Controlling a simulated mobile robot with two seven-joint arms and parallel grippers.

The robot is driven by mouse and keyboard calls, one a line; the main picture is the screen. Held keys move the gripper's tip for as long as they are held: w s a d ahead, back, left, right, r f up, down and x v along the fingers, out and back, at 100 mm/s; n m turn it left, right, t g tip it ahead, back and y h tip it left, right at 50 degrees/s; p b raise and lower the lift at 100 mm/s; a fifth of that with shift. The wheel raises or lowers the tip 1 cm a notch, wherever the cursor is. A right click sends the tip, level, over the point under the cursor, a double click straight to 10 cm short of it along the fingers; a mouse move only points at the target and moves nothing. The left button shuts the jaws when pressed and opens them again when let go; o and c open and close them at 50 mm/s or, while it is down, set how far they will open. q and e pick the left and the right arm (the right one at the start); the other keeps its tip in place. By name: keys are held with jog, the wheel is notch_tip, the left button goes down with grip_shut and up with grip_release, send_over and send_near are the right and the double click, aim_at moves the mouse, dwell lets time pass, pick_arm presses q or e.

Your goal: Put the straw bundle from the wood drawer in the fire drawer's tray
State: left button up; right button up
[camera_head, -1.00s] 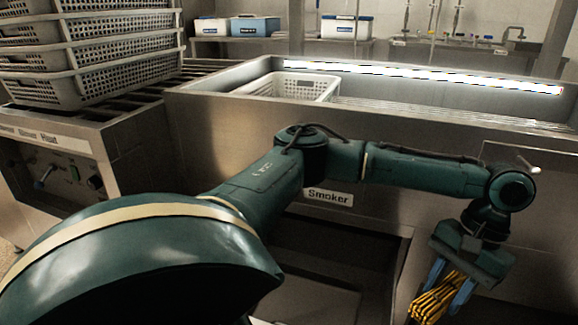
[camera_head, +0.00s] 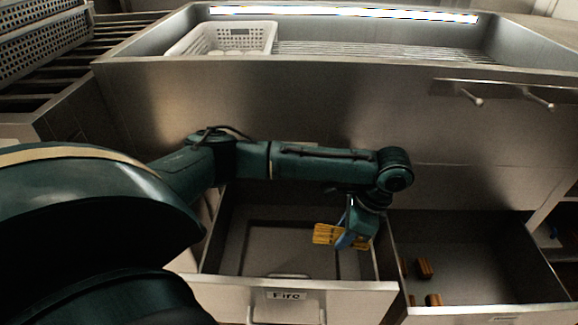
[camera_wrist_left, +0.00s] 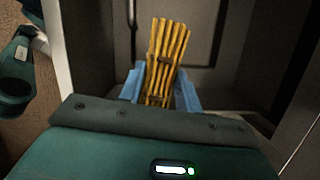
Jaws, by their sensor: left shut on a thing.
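The yellow straw bundle (camera_head: 328,234) is held between the blue fingers of my left gripper (camera_head: 350,238). In the left wrist view the straw bundle (camera_wrist_left: 170,50) stands out between the two fingers (camera_wrist_left: 160,88). My left gripper is over the right part of the open fire drawer (camera_head: 335,290), labelled "Fire". A flat grey tray (camera_head: 290,250) lies on that drawer's floor below the bundle. The wood drawer (camera_head: 455,312) is open at the right, with several brown wood pieces (camera_head: 425,268) in it. My right gripper is not in view.
The smoker's steel front (camera_head: 300,100) rises behind the drawers, with two knobs (camera_head: 540,104) at the right. A white perforated basket (camera_head: 190,45) sits on the smoker's rack. Stacked grey baskets (camera_head: 40,45) stand at the far left.

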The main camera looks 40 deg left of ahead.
aim_at(326, 228)
pick_arm(q)
jog(key=a+f+m, duration=0.1)
jog(key=m, duration=0.1)
jog(key=s+a+f+m+t+p, duration=0.1)
jog(key=a+m, duration=0.1)
jog(key=m, duration=0.1)
jog(key=a+f+m+t+p, duration=0.1)
jog(key=m, duration=0.1)
jog(key=shift+s+a+m+y, duration=0.15)
jog(key=shift+s+m+y, duration=0.15)
jog(key=shift+s, duration=0.05)
jog(key=s+a+f+m+t+h+p, duration=0.1)
jog(key=s+a+m+t+p, duration=0.15)
jog(key=a+m, duration=0.55)
jog(key=shift+m, duration=0.4)
jog(key=f, duration=0.2)
jog(key=f+b, duration=0.1)
jog(key=f, duration=0.1)
jog(key=d+f+b, duration=0.1)
jog(key=f, duration=0.1)
jog(key=shift+s, duration=0.1)
notch_tip(326, 228, down, 4)
jog(key=shift+r+b, duration=0.1)
jog(key=shift+b, duration=0.8)
jog(key=shift+f, duration=0.2)
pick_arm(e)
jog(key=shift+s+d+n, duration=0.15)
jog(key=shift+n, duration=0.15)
pick_arm(q)
jog(key=shift+f, duration=0.1)
